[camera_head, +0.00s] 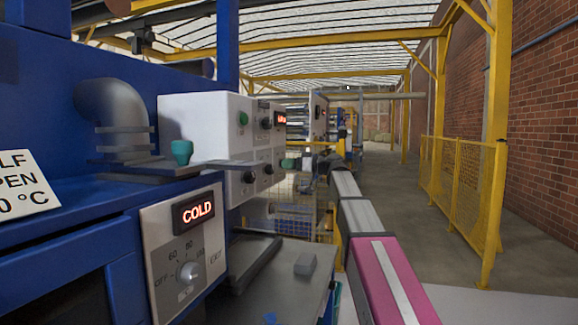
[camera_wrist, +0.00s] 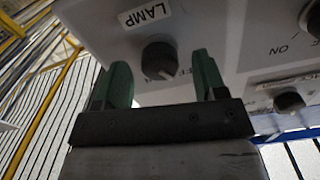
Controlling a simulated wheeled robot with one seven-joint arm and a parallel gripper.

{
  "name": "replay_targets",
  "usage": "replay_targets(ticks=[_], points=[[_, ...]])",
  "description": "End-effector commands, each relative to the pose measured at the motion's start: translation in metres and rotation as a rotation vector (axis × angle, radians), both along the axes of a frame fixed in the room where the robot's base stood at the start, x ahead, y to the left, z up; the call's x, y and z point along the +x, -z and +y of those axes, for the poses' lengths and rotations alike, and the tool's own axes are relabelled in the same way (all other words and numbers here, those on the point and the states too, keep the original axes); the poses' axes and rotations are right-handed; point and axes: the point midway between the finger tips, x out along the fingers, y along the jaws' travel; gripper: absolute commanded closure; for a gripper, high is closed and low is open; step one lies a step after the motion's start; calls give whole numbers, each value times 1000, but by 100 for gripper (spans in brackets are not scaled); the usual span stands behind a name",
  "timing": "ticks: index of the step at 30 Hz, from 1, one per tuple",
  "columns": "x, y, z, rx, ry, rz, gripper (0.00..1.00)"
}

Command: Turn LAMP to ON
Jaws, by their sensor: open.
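The LAMP knob (camera_wrist: 160,58) is a dark round knob on a light grey panel (camera_wrist: 225,45), below a white LAMP label (camera_wrist: 144,12) in the wrist view. OFF lettering shows just beside it. My gripper (camera_wrist: 162,72) is open, with one green finger on either side of the knob in the picture. I cannot tell whether the fingers touch it or how deep they reach. In the head view my gripper (camera_head: 290,163) is at the right side of the grey control box (camera_head: 205,122); the LAMP label cannot be read there.
Another knob (camera_wrist: 289,102) sits close to the right finger, and one more is at the upper right corner. In the head view a COLD display (camera_head: 197,212) and dial (camera_head: 189,272) are on the blue machine. A yellow fence (camera_head: 462,190) lines the aisle at right.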

Motion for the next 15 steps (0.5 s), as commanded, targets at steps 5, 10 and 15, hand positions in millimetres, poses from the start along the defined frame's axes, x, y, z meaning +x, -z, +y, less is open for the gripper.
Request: replay_targets(ticks=[5,10,15], points=[[2,0,5,0,1,0,35],[2,0,5,0,1,0,35],[2,0,5,0,1,0,77]])
